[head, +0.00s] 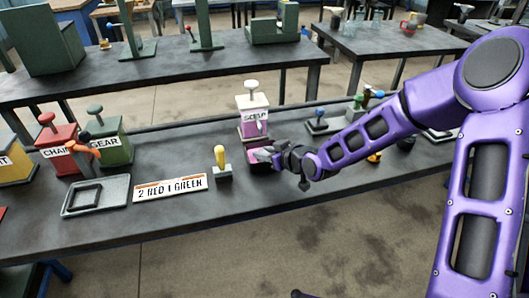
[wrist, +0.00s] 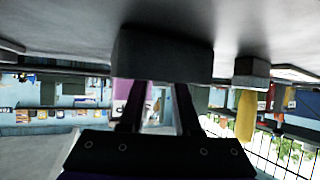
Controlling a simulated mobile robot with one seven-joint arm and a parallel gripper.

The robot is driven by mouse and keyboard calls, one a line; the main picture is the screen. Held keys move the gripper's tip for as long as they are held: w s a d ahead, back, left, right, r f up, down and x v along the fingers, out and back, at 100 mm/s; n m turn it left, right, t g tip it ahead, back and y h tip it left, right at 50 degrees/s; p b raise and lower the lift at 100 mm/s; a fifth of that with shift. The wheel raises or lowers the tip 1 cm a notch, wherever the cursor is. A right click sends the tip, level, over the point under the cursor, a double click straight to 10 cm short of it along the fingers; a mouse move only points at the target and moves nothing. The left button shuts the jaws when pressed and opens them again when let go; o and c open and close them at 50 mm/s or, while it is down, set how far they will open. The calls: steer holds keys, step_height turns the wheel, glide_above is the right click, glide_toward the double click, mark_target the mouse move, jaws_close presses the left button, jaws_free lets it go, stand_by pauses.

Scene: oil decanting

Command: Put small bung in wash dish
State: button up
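A shallow grey dish (head: 70,208), which I take for the wash dish, lies at the left on the workbench. My gripper (head: 265,156) is low over the bench, at the foot of the pink soap canister (head: 254,120). In the wrist view, which appears upside down, my gripper's fingers (wrist: 158,105) are apart and point at a dark block (wrist: 162,50). I cannot tell whether anything small sits between them. I cannot identify the small bung for certain.
A sign reading "2 RED 1 GREEN" (head: 170,188) lies between the dish and the yellow-handled piece. Red (head: 60,148) and green (head: 110,138) canisters and an orange tap-like piece (head: 84,150) stand behind the dish. A blue-knobbed piece (head: 320,122) stands right of the soap.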

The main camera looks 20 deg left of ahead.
steer(key=shift+o, duration=0.9)
steer(key=shift+s+d+r, duration=0.1)
steer(key=shift+d+r, duration=0.15)
steer(key=shift+r, duration=0.1)
steer(key=p+v, duration=0.2)
steer(key=v, duration=0.9)
steer(key=shift+s+d+p, duration=0.2)
steer(key=shift+p, duration=0.2)
